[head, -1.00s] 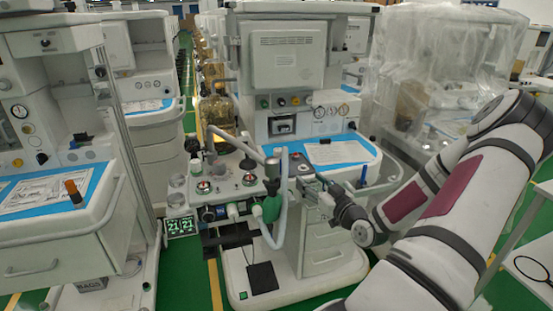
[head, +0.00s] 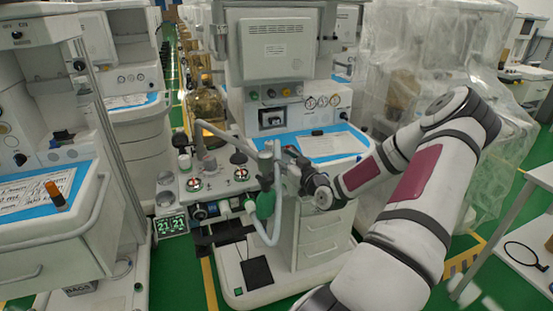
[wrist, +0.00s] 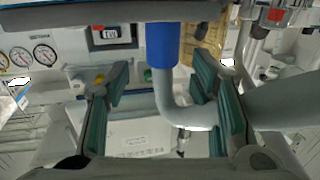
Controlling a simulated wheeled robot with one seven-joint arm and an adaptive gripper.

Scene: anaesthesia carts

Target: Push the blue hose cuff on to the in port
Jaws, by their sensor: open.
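The blue hose cuff (wrist: 162,45) shows at the top middle of the wrist view, on the end of a pale curved hose (wrist: 176,112). My gripper (wrist: 162,76) is open, with one green-padded finger on each side of the hose and cuff line. Both fingers appear apart from the cuff. In the head view, my gripper (head: 290,160) is beside the upper end of the pale hose (head: 278,195), at the front of the middle cart. The cuff is not clear there. White port fittings (head: 224,207) show left of the hose; I cannot tell which is the in port.
A green bag (head: 265,204) hangs close to the hose. A grey bar (head: 222,136) reaches over the cart's left shelf. Another cart (head: 50,215) stands at left, a plastic-covered one (head: 420,75) at right. A table (head: 530,230) is at far right.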

